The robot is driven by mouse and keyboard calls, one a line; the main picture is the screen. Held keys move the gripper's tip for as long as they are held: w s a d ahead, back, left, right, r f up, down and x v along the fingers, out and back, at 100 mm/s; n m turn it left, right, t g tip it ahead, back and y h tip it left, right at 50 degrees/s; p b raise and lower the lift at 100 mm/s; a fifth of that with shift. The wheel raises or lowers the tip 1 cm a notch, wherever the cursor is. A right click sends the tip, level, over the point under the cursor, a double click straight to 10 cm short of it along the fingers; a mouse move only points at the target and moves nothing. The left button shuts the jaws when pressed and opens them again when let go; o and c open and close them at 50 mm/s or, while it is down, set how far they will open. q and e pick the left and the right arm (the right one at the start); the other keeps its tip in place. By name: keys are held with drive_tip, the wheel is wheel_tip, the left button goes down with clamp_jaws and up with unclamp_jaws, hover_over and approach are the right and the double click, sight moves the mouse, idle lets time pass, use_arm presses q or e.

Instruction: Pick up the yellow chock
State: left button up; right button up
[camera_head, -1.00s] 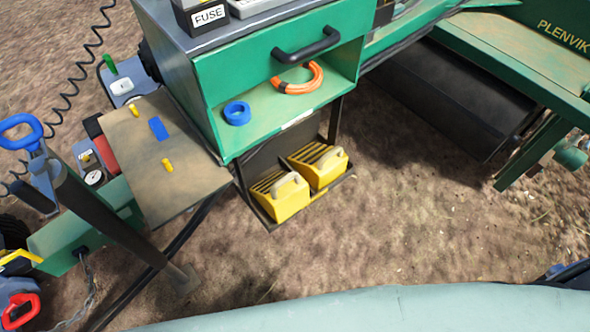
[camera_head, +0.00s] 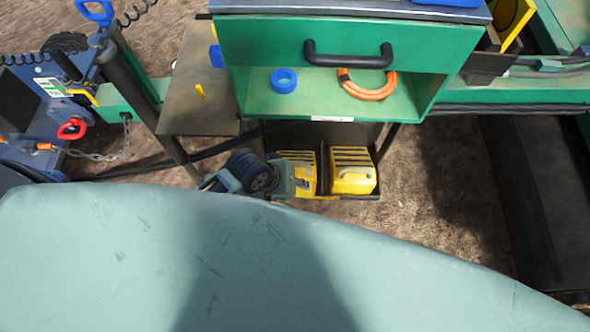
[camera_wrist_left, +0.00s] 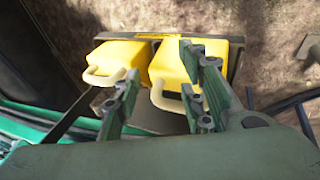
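Two yellow chocks with ridged faces and pale handles sit side by side in a dark holder (camera_head: 350,197) under the green cabinet. The right one (camera_head: 359,181) is in clear view in the head view. The left one (camera_head: 306,181) is partly hidden by my left gripper (camera_head: 298,181). In the left wrist view the chocks show at left (camera_wrist_left: 117,53) and right (camera_wrist_left: 170,62). My left gripper (camera_wrist_left: 158,97) is open there, its fingers apart on either side of the right-hand chock's pale handle. Contact cannot be told. My right gripper is not in view.
The green cabinet (camera_head: 260,40) with a black handle overhangs the holder; its shelf holds a blue ring (camera_head: 284,80) and an orange ring (camera_head: 367,86). A brown side table (camera_head: 195,118) and a dark post stand left. Bare ground lies to the right.

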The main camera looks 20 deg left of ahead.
use_arm(q)
drive_tip(key=w+d+r+n+h, duration=0.1)
drive_tip(key=w+d+r+n, duration=0.1)
drive_tip(key=d+r+n, duration=0.15)
drive_tip(key=w+a+n+g, duration=0.1)
drive_tip(key=a+n, duration=0.1)
drive_tip(key=n, duration=0.2)
drive_tip(key=w+a+n, duration=0.2)
drive_tip(key=a+n, duration=0.1)
drive_tip(key=n, duration=0.2)
drive_tip(key=w+a+r+n+g, duration=0.1)
drive_tip(key=a+n, duration=0.2)
drive_tip(key=n, duration=0.1)
drive_tip(key=shift+w+a+n+g+p, duration=0.15)
drive_tip(key=shift+w+n+g+p, duration=0.15)
drive_tip(key=shift+w, duration=0.1)
drive_tip(key=shift+a+f+n, duration=0.1)
drive_tip(key=shift+f+n, duration=0.05)
drive_tip(key=shift+n, duration=0.1)
drive_tip(key=x, duration=0.5)
drive_tip(key=a+x, duration=0.1)
drive_tip(key=x, duration=0.1)
drive_tip(key=shift+w+f+b, duration=0.35)
drive_tip(key=shift+f, duration=0.05)
drive_tip(key=shift+c, duration=0.7)
clamp_jaws()
